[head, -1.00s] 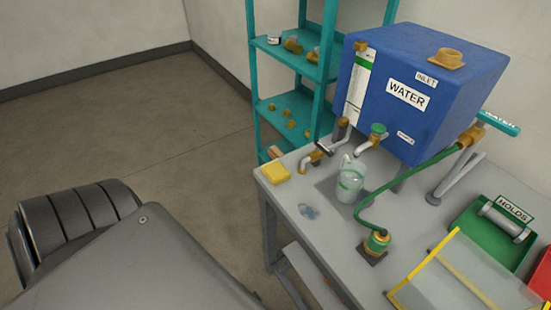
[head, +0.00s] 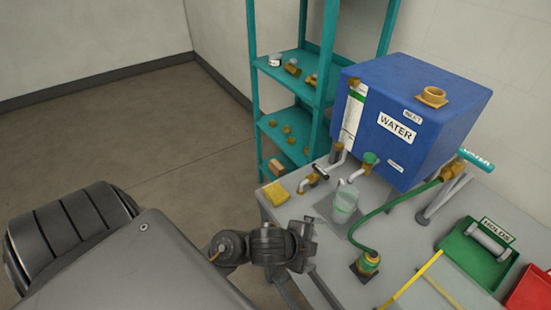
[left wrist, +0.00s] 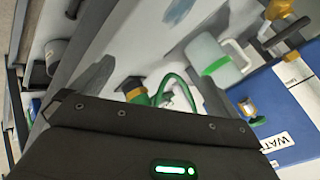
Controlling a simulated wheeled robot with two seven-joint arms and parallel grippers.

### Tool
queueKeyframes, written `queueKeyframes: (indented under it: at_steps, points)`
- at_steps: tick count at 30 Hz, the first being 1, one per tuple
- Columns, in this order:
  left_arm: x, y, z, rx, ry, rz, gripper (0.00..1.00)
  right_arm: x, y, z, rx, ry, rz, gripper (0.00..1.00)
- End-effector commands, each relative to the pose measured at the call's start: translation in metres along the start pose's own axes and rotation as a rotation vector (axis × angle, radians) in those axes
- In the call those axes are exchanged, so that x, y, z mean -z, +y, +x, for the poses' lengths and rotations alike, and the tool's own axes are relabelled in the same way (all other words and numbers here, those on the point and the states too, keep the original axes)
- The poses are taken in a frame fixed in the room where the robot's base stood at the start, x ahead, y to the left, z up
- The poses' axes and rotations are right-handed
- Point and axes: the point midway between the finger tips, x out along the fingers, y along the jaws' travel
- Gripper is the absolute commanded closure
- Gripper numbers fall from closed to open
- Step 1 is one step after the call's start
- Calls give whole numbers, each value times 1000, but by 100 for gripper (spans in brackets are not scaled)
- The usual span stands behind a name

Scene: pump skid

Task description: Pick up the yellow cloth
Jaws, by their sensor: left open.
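The yellow cloth (head: 275,193) lies folded flat at the left corner of the grey bench (head: 395,255), in the head view. My left gripper (head: 303,240) is over the bench's front left edge, below and to the right of the cloth in the picture. It is open, empty and apart from the cloth. I cannot make out the cloth in the left wrist view. My right gripper is not in view.
A clear jug (head: 345,202) stands under the spouts of the blue water tank (head: 410,120). A green hose (head: 395,205) runs to a brass fitting (head: 367,264). A green tray (head: 475,250) is at right, a teal shelf (head: 290,120) behind.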

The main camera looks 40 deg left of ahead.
Motion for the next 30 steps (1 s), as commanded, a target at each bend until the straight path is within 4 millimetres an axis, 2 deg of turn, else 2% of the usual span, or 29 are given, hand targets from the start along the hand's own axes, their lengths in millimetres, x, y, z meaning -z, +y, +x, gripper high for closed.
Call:
queueKeyframes:
  at_steps: [1,4,7,9,11,12,15,18,21,25,30]
  points:
    - [11,-16,2,27,42,160,0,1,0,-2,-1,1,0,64]
    - [29,-39,9,63,125,535,0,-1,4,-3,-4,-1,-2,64]
    - [28,-61,17,75,183,974,0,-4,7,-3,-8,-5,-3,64]
    - [9,-77,21,43,199,1274,0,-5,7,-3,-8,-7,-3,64]
    - [-17,-91,20,-7,201,1493,0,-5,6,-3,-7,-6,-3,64]
    - [-36,-101,17,-50,199,1619,0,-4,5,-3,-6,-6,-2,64]
    - [-87,-126,4,-174,193,1852,0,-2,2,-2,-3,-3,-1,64]
    - [-129,-146,-15,-290,194,1989,0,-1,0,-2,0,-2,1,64]
    - [-158,-158,-31,-374,202,2059,0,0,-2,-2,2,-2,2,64]
    - [-176,-163,-43,-429,213,2096,0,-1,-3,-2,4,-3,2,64]
    - [-180,-163,-43,-440,218,2101,0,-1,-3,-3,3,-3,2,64]
